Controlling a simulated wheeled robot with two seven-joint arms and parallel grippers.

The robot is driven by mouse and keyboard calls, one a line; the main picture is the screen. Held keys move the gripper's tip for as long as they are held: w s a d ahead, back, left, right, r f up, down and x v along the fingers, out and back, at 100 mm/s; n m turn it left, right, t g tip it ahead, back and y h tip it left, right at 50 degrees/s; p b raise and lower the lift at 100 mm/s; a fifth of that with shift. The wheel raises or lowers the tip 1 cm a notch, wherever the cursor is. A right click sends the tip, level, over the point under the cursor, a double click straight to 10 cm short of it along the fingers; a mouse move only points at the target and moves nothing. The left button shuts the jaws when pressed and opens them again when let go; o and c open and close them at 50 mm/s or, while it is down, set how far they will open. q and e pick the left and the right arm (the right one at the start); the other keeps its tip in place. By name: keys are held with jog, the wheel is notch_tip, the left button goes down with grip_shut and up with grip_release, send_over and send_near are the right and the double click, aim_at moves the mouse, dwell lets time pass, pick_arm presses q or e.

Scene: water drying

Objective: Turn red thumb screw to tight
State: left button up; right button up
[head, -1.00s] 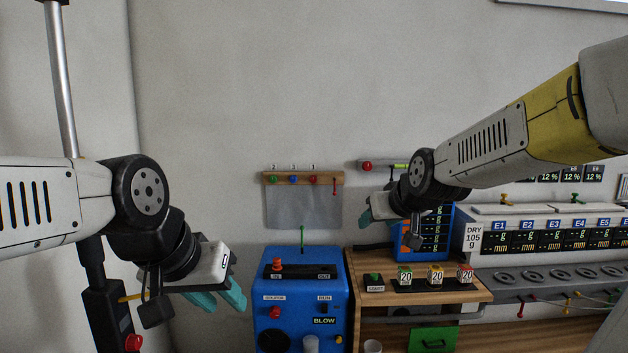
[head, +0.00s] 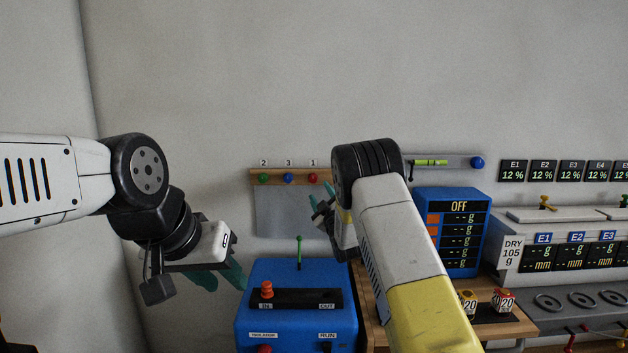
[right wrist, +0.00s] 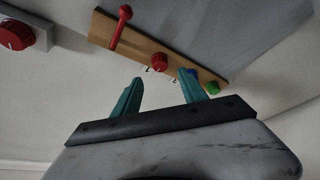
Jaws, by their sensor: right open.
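A small red knob (head: 312,178) sits on a wooden rail (head: 252,176) beside a blue and a green knob, under the label 1. It also shows in the right wrist view (right wrist: 160,62), beyond and between my fingertips. A larger red knob (right wrist: 16,35) on a grey bar is at the left of that view; my arm hides it in the head view. I cannot tell which is the thumb screw. My right gripper (head: 325,203) is open, empty and just below the rail, apart from the small knob. My left gripper (head: 220,277) is open and empty at left.
A red lever (right wrist: 121,26) is on the rail's end beside the small red knob. A grey sheet (head: 280,213) hangs below the rail. A blue box (head: 270,327) with an upright green lever (head: 299,252) stands below. The grey bar (head: 455,157) carries a level vial and blue knob.

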aim_at(313, 180)
jog(key=x, duration=0.7)
jog(key=shift+w+a+r, duration=0.15)
jog(key=shift+w, duration=0.2)
grip_shut()
